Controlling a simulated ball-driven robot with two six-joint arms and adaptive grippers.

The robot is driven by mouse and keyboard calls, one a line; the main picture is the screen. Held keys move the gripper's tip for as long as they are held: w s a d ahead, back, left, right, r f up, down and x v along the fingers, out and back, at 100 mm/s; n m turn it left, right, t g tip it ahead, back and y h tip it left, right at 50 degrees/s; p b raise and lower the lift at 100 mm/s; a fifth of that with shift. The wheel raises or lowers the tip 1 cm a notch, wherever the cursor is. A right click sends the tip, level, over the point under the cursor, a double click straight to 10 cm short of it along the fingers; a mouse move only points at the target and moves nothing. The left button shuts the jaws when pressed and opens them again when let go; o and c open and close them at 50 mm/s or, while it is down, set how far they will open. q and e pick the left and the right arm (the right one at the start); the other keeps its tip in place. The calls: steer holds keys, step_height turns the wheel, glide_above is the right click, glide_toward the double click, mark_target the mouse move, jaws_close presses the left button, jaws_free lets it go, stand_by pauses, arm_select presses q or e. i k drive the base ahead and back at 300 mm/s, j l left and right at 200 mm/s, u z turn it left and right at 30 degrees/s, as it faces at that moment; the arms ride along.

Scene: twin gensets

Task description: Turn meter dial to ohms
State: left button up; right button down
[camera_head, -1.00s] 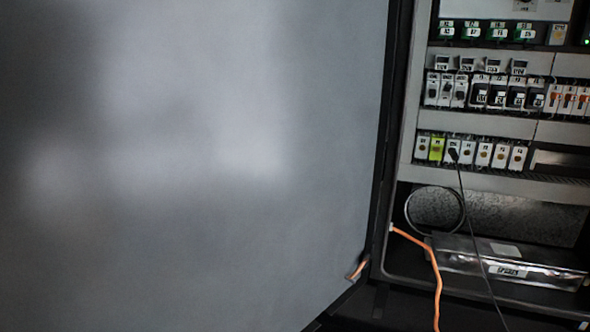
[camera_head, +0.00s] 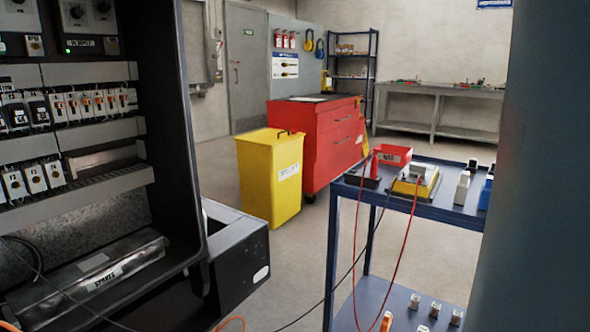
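A yellow-edged meter (camera_head: 414,182) lies on the top shelf of a blue cart at the right. Its dial is too small to make out from here. A red lead (camera_head: 403,248) and a black lead (camera_head: 372,235) hang down from the cart top beside it. A red probe-like piece (camera_head: 374,166) stands upright left of the meter. Neither of my grippers is in view.
The open electrical cabinet (camera_head: 165,110) fills the left side. A yellow bin (camera_head: 270,176) and a red tool chest (camera_head: 315,140) stand behind. The cart (camera_head: 446,212) also bears a red tray (camera_head: 393,154). Floor shows between cabinet and cart.

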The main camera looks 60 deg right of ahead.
mark_target(415, 170)
steer(key=z, duration=2.6)
